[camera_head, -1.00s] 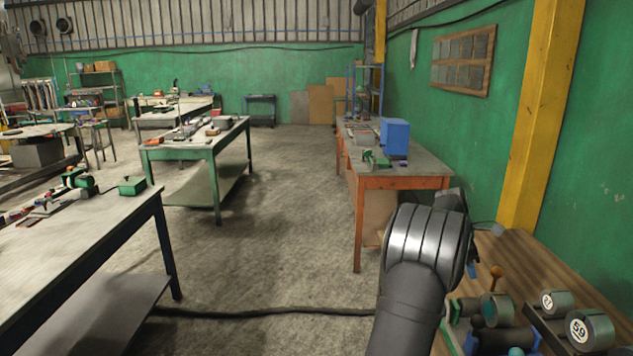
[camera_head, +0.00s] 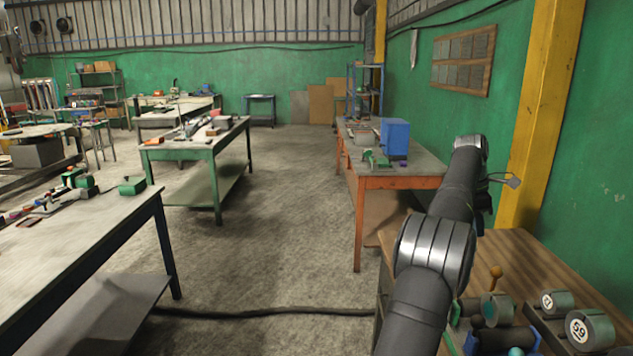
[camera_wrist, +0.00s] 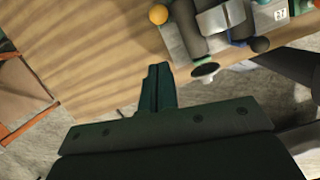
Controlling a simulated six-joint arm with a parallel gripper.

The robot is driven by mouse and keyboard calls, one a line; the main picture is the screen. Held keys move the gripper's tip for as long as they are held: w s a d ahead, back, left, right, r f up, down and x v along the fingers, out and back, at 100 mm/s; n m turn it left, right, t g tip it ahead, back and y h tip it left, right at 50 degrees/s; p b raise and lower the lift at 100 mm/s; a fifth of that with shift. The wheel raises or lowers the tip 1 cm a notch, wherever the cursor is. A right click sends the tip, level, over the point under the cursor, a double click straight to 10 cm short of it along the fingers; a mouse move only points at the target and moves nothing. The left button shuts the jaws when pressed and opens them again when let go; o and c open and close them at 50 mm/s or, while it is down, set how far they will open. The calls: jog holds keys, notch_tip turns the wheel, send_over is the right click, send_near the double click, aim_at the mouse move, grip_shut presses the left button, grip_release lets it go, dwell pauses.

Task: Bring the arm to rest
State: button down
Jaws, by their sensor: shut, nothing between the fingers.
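My gripper shows in the wrist view (camera_wrist: 157,88) with its two dark green fingers shut together and nothing between them. In that view it is over the wooden workbench (camera_wrist: 90,50), left of the devices on it. In the head view my arm reaches up and away at the right, in front of the green wall. The fingers cannot be made out there.
The wooden bench (camera_head: 535,262) at lower right holds cylinders (camera_head: 590,330) and an orange-knobbed lever (camera_head: 495,271). An orange-legged table (camera_head: 400,182) with a blue box (camera_head: 395,138) stands beyond. A yellow post (camera_head: 540,110) is near the arm. The middle floor is open.

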jog(key=s+x, duration=0.1)
jog(key=x, duration=0.9)
jog(key=shift+s+a+f+h, duration=0.1)
jog(key=shift+a+f+h, duration=3.6)
jog(key=shift+a+f, duration=0.15)
jog(key=shift+a+f+h, duration=0.2)
jog(key=shift+f+h, duration=0.25)
jog(key=shift+f, duration=0.1)
jog(key=shift+a+f+h, duration=0.2)
jog(key=shift+f+h, duration=0.25)
jog(key=shift+f, duration=0.05)
jog(key=shift+w+a+f, duration=0.25)
jog(key=shift+a+f, duration=0.5)
jog(key=shift+f, duration=0.15)
